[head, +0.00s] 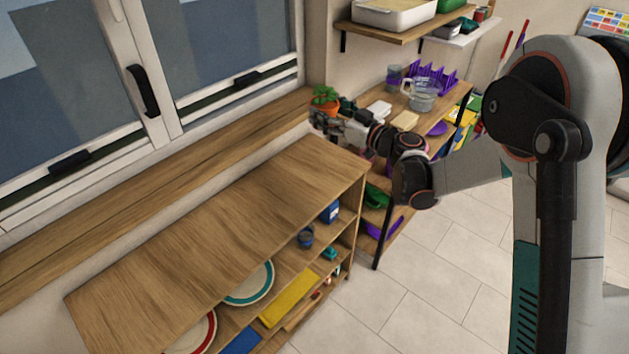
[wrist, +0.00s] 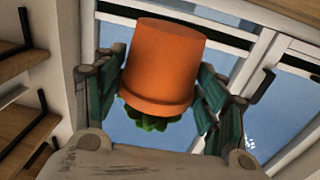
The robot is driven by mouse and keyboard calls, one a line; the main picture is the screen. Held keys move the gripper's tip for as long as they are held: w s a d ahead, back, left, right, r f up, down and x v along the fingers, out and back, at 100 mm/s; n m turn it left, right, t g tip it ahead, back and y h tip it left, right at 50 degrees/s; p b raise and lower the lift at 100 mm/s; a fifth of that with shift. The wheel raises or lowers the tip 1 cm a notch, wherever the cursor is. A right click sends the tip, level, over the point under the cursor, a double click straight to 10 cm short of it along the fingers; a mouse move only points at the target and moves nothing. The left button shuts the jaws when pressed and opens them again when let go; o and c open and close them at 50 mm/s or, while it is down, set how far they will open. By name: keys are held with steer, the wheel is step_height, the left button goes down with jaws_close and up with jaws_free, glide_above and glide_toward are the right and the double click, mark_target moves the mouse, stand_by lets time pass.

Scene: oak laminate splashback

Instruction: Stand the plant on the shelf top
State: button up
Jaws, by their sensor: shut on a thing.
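The plant (head: 325,98) is a small green plant in an orange pot, held upright at the end of my arm near the corner of the windowsill. In the wrist view the orange pot (wrist: 163,65) appears upside down, with green leaves (wrist: 150,121) below its rim. My gripper (head: 330,118) is shut on the pot, with a finger on each side of it; the fingers also show in the wrist view (wrist: 160,95). The shelf top (head: 225,220) is a bare wooden board below the window, nearer than the plant. Whether the pot touches anything below is hard to tell.
Behind my gripper, a rack holds a glass jug (head: 422,97) and a purple dish rack (head: 433,78). The windowsill (head: 150,190) runs alongside.

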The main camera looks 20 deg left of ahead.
steer(key=shift+s+a+f+n+g, duration=0.1)
steer(key=shift+s+a+n+g, duration=0.1)
steer(key=shift+a, duration=0.2)
steer(key=shift+s+a+n+g, duration=0.1)
steer(key=shift+s+a+g, duration=0.1)
steer(key=shift+a, duration=0.2)
steer(key=shift+s+a+f+y, duration=0.1)
steer(key=shift+a+f+y, duration=0.15)
steer(key=shift+y, duration=0.05)
steer(key=shift+g, duration=0.3)
step_height(320, 180, down, 20)
steer(key=b, duration=0.7)
steer(key=shift+r, duration=0.3)
steer(key=o, duration=1.3)
